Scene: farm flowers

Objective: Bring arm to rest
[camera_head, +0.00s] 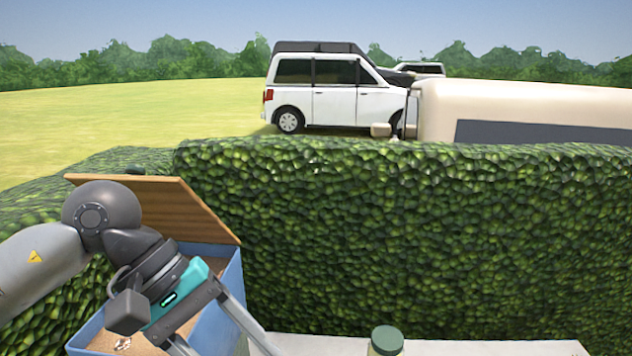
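My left arm comes in from the left, and its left gripper (226,346) points down and right, over the right side of a blue box (233,283). Its two fingers stand well apart, with no object visible between them. The lower fingertip is cut off by the bottom edge of the picture. The box has a raised brown wooden lid (185,208) leaning back. The arm hides much of the box's inside; a small pale patterned item (122,344) shows in it at lower left. My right gripper is not in view.
A jar with a green lid (387,339) stands on a pale surface (480,348) at the bottom. A tall green hedge (420,240) closes off the space behind. A white van (330,92) and a beige vehicle (520,105) stand beyond it.

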